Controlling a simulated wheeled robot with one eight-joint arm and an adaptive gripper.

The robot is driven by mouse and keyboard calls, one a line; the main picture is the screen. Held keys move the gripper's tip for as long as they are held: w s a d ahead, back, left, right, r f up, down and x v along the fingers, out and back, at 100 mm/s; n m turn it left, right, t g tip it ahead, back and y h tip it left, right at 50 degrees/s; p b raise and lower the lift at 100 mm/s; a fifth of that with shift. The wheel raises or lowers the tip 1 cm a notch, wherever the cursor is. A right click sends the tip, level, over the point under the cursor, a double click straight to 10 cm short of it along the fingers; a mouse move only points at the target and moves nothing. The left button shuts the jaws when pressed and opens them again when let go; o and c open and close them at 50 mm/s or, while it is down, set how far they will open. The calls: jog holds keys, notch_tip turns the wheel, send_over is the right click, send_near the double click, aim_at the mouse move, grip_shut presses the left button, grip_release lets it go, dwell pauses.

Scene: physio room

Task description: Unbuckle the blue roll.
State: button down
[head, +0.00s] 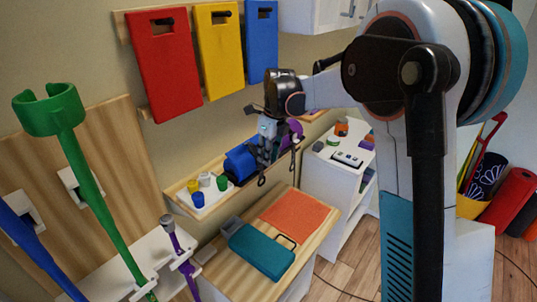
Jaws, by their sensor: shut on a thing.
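The blue roll (240,163) lies on the light wooden wall shelf, left of my gripper. My gripper (266,165) reaches down from the right, at the roll's right end, and covers that end in this view. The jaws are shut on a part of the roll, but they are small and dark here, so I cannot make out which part. The buckle and strap cannot be made out behind the fingers.
Small coloured pots (222,183) stand left on the shelf (215,202). Below, a wooden-topped cabinet (317,240) carries a teal case (262,250) and an orange mat (295,217). Red, yellow and blue boards (218,50) hang above. A green crutch (92,190) stands left.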

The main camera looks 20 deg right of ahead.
jog(key=c, duration=1.4)
grip_release()
jog(key=shift+w+f, duration=0.1)
jog(key=shift+r, duration=0.2)
notch_tip(320, 180, up, 12)
jog(key=s+d, duration=0.1)
jog(key=shift+s+f, duration=0.25)
jog(key=shift+s, duration=0.1)
jog(key=s+f+n+t+b, duration=0.1)
jog(key=s+f+n+b, duration=0.2)
jog(key=s+n, duration=0.25)
jog(key=s+a+f+n+t+b, duration=0.1)
jog(key=s+f+n+b, duration=0.3)
jog(key=s, duration=0.3)
jog(key=s+f+n+t+b, duration=0.1)
jog(key=s+f+n+b, duration=0.15)
jog(key=s+n, duration=0.35)
jog(key=s+f+n+t+h+b, duration=0.1)
jog(key=s+f+n+t+b, duration=0.1)
jog(key=s+f+n+b, duration=0.6)
jog(key=s+f+n, duration=0.5)
jog(key=s+f, duration=0.1)
jog(key=f, duration=0.1)
jog(key=shift+t, duration=0.4)
